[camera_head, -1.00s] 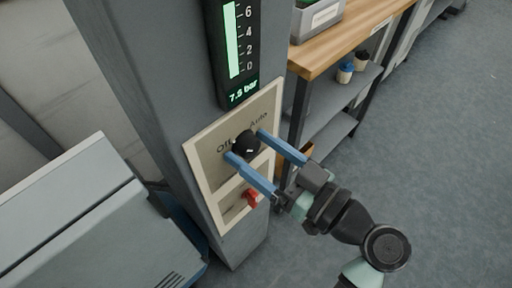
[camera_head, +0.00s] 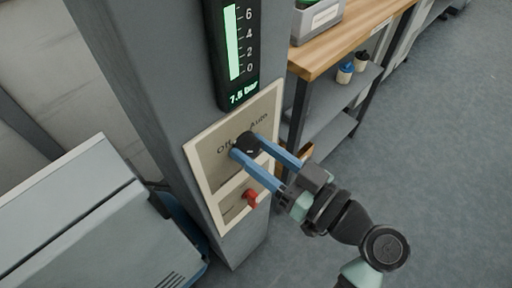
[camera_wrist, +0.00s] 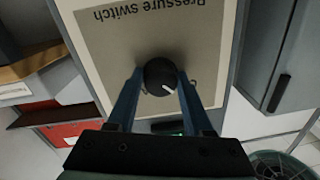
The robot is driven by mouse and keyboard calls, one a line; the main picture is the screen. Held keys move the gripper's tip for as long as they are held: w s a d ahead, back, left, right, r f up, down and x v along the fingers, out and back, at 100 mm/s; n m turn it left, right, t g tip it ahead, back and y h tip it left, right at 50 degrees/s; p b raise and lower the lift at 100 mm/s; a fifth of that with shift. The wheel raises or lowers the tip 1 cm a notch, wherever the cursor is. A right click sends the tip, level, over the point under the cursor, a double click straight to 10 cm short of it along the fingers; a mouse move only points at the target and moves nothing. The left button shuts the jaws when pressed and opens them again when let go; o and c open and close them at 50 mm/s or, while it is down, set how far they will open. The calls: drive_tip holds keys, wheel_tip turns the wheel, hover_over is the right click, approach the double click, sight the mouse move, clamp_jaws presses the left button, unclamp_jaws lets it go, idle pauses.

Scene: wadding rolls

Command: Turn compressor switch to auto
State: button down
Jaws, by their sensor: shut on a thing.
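The compressor switch is a round black knob (camera_head: 246,142) on a beige panel (camera_head: 205,145) on the grey column, with "Off" printed at its left and "Auto" at its upper right. It also shows in the wrist view (camera_wrist: 158,77), where the panel lettering is upside down. A short white mark on the knob points to the lower right there. My gripper (camera_head: 248,147) has its two blue fingers shut on the knob, one on each side. The fingers also flank it in the wrist view (camera_wrist: 160,74). Part of the lettering is hidden by the knob and fingers.
A red knob (camera_head: 250,197) sits lower on the column, below my fingers. A pressure gauge (camera_head: 238,55) above reads about 7.5 bar. A wooden-topped bench (camera_head: 340,50) stands to the right, and a grey cabinet (camera_head: 80,215) to the left. The floor at right is clear.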

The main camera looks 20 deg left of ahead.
drive_tip(key=m+p, duration=0.3)
drive_tip(key=m, duration=0.1)
drive_tip(key=shift+r, duration=0.2)
drive_tip(key=m+p, duration=0.4)
drive_tip(key=m, duration=0.1)
drive_tip(key=shift+s, duration=0.1)
drive_tip(key=m+p, duration=0.4)
drive_tip(key=m, duration=0.1)
drive_tip(key=shift+t, duration=0.4)
drive_tip(key=shift+f+m+p, duration=0.1)
drive_tip(key=shift+m+p, duration=1.55)
drive_tip(key=shift+m, duration=0.35)
drive_tip(key=shift+f, duration=0.1)
drive_tip(key=shift+c, duration=1.5)
unclamp_jaws()
